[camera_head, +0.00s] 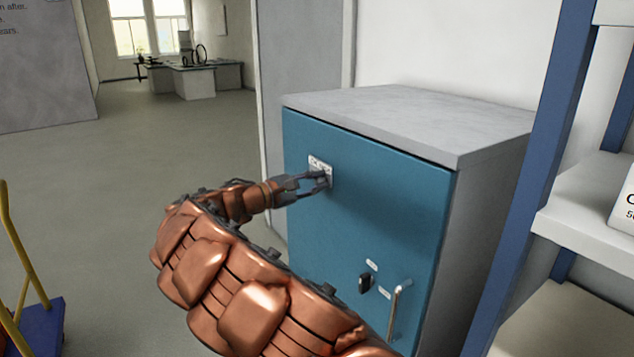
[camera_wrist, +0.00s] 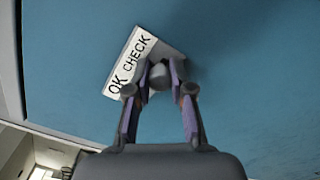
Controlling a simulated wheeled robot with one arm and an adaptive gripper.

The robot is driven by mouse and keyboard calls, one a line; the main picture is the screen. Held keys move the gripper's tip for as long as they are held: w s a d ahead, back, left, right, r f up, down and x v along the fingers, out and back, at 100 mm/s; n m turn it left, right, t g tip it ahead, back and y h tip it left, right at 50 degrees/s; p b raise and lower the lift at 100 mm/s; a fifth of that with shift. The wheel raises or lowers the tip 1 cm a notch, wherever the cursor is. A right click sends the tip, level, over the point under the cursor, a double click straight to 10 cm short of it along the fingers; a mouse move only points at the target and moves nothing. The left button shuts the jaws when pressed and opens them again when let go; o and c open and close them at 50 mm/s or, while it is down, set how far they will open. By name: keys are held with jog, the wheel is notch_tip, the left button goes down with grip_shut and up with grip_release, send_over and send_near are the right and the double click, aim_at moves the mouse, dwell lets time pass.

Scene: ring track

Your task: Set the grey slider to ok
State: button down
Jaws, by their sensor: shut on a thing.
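The grey slider (camera_wrist: 160,78) sits on a small plate on the blue cabinet door (camera_head: 385,190). A white label (camera_wrist: 130,62) beside it reads "OK CHECK"; in the wrist view OK is at its lower left end and CHECK at its upper right. In the head view the plate (camera_head: 320,165) is on the upper left of the door, partly behind my fingers. My gripper (camera_head: 325,181) is at the plate. In the wrist view its fingertips (camera_wrist: 160,75) are on both sides of the slider knob and shut on it. The knob's exact place along the label is hard to tell.
Lower on the door are a dark knob (camera_head: 364,283), small labels and a metal handle (camera_head: 398,305). A blue-framed shelf (camera_head: 590,225) stands close on the right. A blue cart with a yellow rail (camera_head: 22,250) is at the lower left. The floor behind, left, is clear.

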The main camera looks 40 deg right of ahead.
jog(key=shift+w+d+p, duration=0.1)
jog(key=shift+w+p, duration=0.95)
jog(key=shift+w, duration=1.6)
jog(key=c, duration=1)
grip_release()
jog(key=a, duration=1.2)
jog(key=shift+w, duration=0.4)
jog(key=shift+d, duration=0.1)
